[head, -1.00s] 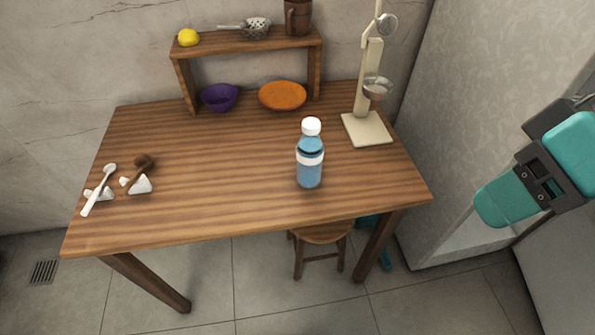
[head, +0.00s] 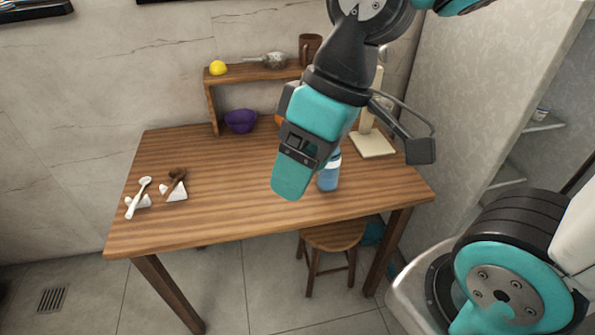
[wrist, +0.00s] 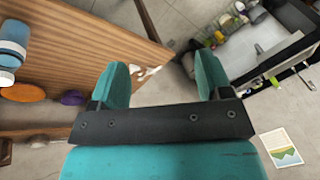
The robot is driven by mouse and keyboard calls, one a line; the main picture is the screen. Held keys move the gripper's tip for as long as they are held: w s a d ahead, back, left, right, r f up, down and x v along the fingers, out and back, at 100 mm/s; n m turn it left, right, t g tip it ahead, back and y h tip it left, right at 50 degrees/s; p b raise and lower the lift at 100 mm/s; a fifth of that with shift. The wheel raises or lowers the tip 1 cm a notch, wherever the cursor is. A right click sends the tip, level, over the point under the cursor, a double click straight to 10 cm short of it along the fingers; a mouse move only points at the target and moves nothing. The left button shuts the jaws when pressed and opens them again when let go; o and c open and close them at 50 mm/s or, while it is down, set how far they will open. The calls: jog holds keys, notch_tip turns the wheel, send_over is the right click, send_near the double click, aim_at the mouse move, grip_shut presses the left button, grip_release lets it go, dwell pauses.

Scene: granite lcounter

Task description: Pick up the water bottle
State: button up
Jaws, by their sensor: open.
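The water bottle (head: 329,176) is blue with a white band and stands upright on the wooden table (head: 230,215), right of its middle. In the head view my gripper (head: 290,190) hangs in front of the bottle and hides its upper part and cap. In the wrist view the bottle (wrist: 12,45) lies at the far left edge with its white cap showing, well outside my fingers. My gripper (wrist: 165,82) is open there, with its two teal fingers apart and nothing between them. I cannot tell the exact gap between gripper and bottle.
A wooden shelf (head: 212,107) at the table's back holds a lemon (head: 217,68), a strainer and a brown mug (head: 310,46). A purple bowl (head: 240,121) sits below. A cream stand (head: 372,145) is behind the bottle. A stool (head: 333,237) stands beneath.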

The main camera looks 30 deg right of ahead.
jog(key=w+d+t, duration=0.2)
jog(key=w+d, duration=1)
jog(key=w, duration=0.3)
jog(key=w+d+f+n+h, duration=0.1)
jog(key=w+d+f, duration=0.15)
jog(key=d, duration=0.45)
jog(key=w+d+f, duration=0.1)
jog(key=w+d, duration=0.2)
jog(key=d, duration=0.5)
jog(key=shift+t, duration=0.4)
jog(key=p+x, duration=0.1)
jog(key=x, duration=1)
jog(key=shift+d, duration=0.1)
jog(key=shift+p+x, duration=0.75)
jog(key=shift+x, duration=2.4)
grip_shut()
